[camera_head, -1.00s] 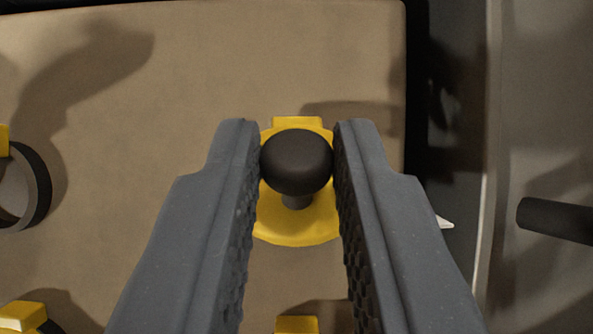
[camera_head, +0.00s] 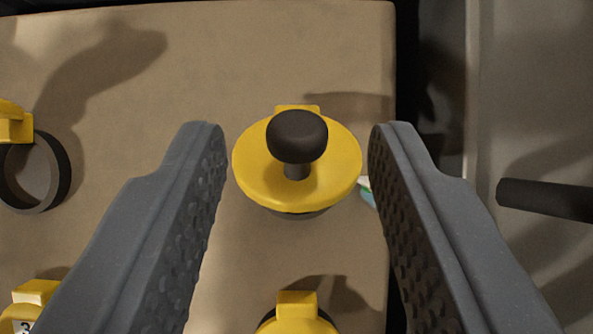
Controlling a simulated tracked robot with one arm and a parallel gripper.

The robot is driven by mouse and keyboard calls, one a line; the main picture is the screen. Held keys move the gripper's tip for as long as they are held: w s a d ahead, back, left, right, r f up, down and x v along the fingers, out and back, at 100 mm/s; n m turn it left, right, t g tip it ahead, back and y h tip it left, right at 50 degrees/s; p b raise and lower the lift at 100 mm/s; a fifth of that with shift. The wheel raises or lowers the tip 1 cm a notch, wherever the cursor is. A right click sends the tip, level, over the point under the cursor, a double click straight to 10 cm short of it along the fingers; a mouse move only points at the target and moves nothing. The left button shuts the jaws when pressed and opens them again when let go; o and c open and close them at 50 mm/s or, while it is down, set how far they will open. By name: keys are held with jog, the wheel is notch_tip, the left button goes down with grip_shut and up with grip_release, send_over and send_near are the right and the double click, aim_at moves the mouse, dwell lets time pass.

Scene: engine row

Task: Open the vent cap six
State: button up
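A round yellow vent cap (camera_head: 255,178) with a black knob (camera_head: 297,136) on a short stem sits in the middle of the view on the tan panel. A yellow hinge block shows at its far edge, and a dark ring shows just below its near edge. The cap looks closed or nearly closed; I cannot tell which. No number shows on it. My gripper (camera_head: 296,150) is open, with one finger on each side of the knob and cap, touching neither.
An open dark ring (camera_head: 62,172) with a yellow hinge (camera_head: 14,127) stands at the left. Another yellow cap (camera_head: 297,324) is at the bottom, and a numbered one (camera_head: 28,308) at the lower left. A black rod (camera_head: 545,198) juts in at the right. The tan panel (camera_head: 230,50) is clear at the top.

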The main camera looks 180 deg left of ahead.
jog(key=p+v, duration=0.3)
jog(key=v, duration=0.8)
jog(key=shift+s+r, duration=0.3)
jog(key=s+r+t+p, duration=0.2)
jog(key=s+r, duration=0.1)
jog(key=r, duration=1.8)
jog(key=s+r+t+p, duration=0.1)
jog(key=s+r+t, duration=0.15)
jog(key=r, duration=1.75)
jog(key=s+r+t+p, duration=0.1)
jog(key=s+r+t, duration=0.1)
jog(key=s+r, duration=1.1)
jog(key=s+r+t+p, duration=0.2)
jog(key=s+r, duration=1.2)
jog(key=r, duration=0.7)
jog(key=shift+d, duration=0.25)
jog(key=shift+s, duration=0.1)
